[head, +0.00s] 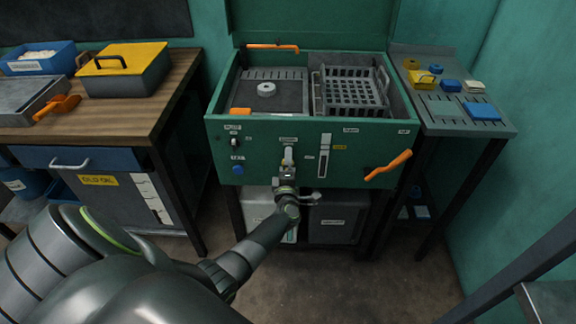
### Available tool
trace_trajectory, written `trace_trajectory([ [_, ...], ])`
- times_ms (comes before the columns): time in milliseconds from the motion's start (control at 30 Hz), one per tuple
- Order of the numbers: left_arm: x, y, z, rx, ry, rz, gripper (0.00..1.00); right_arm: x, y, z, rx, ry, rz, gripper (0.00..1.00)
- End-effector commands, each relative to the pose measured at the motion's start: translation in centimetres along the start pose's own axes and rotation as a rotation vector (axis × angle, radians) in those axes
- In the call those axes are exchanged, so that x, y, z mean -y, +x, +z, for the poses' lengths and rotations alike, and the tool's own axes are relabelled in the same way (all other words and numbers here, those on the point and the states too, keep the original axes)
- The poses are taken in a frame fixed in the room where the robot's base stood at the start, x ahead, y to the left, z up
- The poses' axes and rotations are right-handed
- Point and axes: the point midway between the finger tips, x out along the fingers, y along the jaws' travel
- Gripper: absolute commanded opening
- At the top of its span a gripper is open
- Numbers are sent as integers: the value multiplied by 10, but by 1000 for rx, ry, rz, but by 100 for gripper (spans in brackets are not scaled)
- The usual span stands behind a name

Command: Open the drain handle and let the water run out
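A green wash tank (310,130) stands in the middle, with its lid raised. On its front panel, an orange lever handle (388,166) slants up to the right near the right end. A small silver fitting (288,158) sits at the middle of the panel, under a label too small to read. I cannot tell which of these is the drain handle. My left arm reaches up to the panel's lower middle. Its gripper (286,182) is at or just below the silver fitting, and its fingers are too small to judge open or shut. No running water shows. My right gripper is out of view.
Bins (334,220) stand under the tank. A wooden bench (150,110) with a yellow-lidded box (124,66) is at left. A grey side table (450,110) is at right. Floor in front is clear.

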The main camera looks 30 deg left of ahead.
Motion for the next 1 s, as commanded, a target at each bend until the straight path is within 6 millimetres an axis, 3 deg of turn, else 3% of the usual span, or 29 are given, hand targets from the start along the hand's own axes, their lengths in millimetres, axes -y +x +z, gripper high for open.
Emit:
trace_trajectory([
  [267,1,0,0,1,6,-2,61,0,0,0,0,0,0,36],
  [300,1,0,0,1,6,-2,86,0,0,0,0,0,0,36],
  [400,1,0,0,1,5,-2,99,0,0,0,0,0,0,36],
  [767,1,-8,0,1,2,-2,100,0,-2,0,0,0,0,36],
  [1000,1,-50,0,0,-1,-4,100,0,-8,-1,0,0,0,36],
])
